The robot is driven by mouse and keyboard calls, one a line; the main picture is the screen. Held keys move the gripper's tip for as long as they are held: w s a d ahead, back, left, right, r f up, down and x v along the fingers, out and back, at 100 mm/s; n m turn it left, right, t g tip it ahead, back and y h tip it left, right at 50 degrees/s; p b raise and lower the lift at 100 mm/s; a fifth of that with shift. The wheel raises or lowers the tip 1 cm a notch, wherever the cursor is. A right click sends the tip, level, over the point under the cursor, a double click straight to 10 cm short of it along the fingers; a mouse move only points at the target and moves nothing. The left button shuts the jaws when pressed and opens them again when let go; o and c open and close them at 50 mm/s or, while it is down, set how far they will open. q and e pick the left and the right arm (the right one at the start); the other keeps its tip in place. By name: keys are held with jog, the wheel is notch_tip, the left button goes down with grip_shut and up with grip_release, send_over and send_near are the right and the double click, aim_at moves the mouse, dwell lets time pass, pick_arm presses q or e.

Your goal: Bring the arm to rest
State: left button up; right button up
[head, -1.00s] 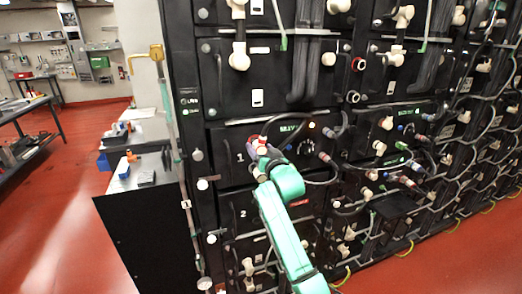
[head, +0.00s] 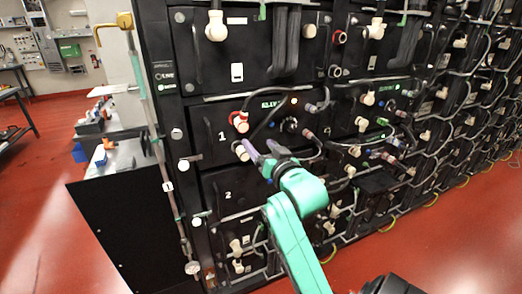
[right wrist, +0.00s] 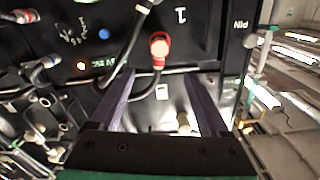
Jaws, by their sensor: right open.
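My right arm, green with purple fingers, reaches up from the bottom of the head view. Its gripper (head: 262,150) is open and empty, in front of the battery rack beside unit 1. A red-and-white connector (head: 240,122) on unit 1 shows up and left of the fingers. In the right wrist view the two purple fingers of the gripper (right wrist: 162,78) stand apart with nothing held between them. The red connector (right wrist: 159,48) shows just beyond their tips, apart from them. My left gripper is not in view.
The black battery rack (head: 222,187) fills the middle and right, with looping cables and protruding connectors close to my right gripper. A low bench (head: 120,158) stands at left. Red floor (head: 45,220) is clear at lower left.

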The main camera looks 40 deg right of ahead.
dwell(0.5)
jog(key=w+a+f+n+g+y, duration=0.1)
jog(key=w+f+g, duration=0.1)
jog(key=f, duration=0.7)
jog(key=w+a+f+n+g+y, duration=0.1)
jog(key=w+f, duration=0.2)
jog(key=f, duration=0.7)
jog(key=s+a+f+n+g+y, duration=0.1)
jog(key=s+a+f+g, duration=0.1)
jog(key=f, duration=0.9)
jog(key=s+a+f+n+g+y, duration=0.1)
jog(key=s+a+f+g, duration=0.15)
jog(key=f, duration=0.95)
jog(key=s+a+f+n+g+y, duration=0.1)
jog(key=s+a+f+n+g, duration=0.2)
jog(key=s+f, duration=0.75)
jog(key=s+a+f+g, duration=0.1)
jog(key=s+f, duration=0.4)
jog(key=s, duration=0.3)
jog(key=s+a+f+n+g, duration=0.1)
jog(key=s+a+f+g, duration=0.1)
jog(key=s+f, duration=0.4)
jog(key=s+a+f+n+g, duration=0.1)
jog(key=s+f, duration=0.4)
jog(key=s, duration=0.7)
jog(key=shift+a+f+g+y, duration=0.2)
jog(key=shift+a+g+y, duration=0.25)
jog(key=shift+g, duration=0.3)
